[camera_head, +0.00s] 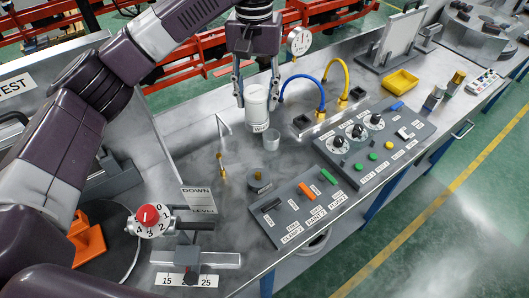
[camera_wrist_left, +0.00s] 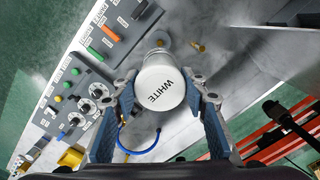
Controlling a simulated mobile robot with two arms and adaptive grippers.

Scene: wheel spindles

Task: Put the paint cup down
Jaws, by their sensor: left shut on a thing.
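The white paint cup (camera_head: 256,104) is upright between the fingers of my left gripper (camera_head: 257,92), which is shut on it. In the left wrist view the cup (camera_wrist_left: 161,90) shows its top with the word WHITE, a finger of my gripper (camera_wrist_left: 160,98) on each side. Whether the paint cup's base touches the bench is hard to tell. My right gripper is not in view.
Blue and yellow curved hoses (camera_head: 305,88) rise right of the cup. A switch panel (camera_head: 299,207) and a dial panel (camera_head: 372,143) lie toward the front. A brass fitting (camera_head: 224,168) is to the left.

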